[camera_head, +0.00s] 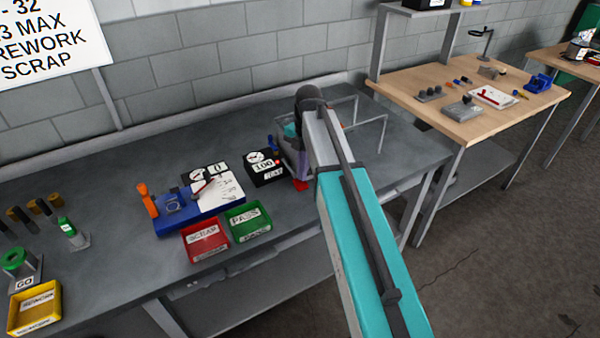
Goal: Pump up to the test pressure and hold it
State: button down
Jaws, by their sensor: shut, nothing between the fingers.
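A black box with a dial gauge (264,167) stands on the grey bench, showing 100 above the word TEST. Left of it a second dark unit (215,169) has a dial and a display that looks like 0. In front of that lies a blue fixture (172,206) with an upright orange lever (147,201) at its left end and a white card with a red pointer (218,189). I cannot tell which part is the pump. My gripper (300,184) is low over the bench, right of the TEST box, shut and mostly hidden by my arm.
Red SCRAP (205,253) and green PASS (250,233) bins stand at the bench's front edge. A yellow bin (33,325) and a green GO gauge (14,262) are at far left. A wire frame (383,132) stands right of my arm. A wooden table (440,75) is beyond.

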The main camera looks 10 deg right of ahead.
jog(key=shift+w, duration=0.2)
jog(key=shift+w+d+r+p, duration=0.25)
jog(key=shift+w+d, duration=0.2)
jog(key=shift+d, duration=0.15)
jog(key=shift+w+d+r+p, duration=0.2)
jog(key=shift+w+d, duration=0.25)
jog(key=shift+d, duration=0.15)
jog(key=shift+r, duration=0.1)
notch_tip(320, 180, up, 14)
jog(key=d+b, duration=0.1)
jog(key=b, duration=0.3)
jog(key=shift+w+f, duration=0.25)
jog(key=shift+w, duration=0.15)
jog(key=shift+f+p, duration=0.1)
jog(key=shift+p, duration=0.35)
dwell(1.0)
jog(key=shift+g+y, duration=0.5)
jog(key=shift+y, duration=0.1)
jog(key=f+p, duration=0.1)
jog(key=s+a+f+p, duration=0.1)
jog(key=p, duration=0.1)
jog(key=f+p, duration=0.1)
jog(key=p, duration=0.1)
jog(key=shift+s+a+f, duration=0.2)
jog(key=shift+a, duration=0.15)
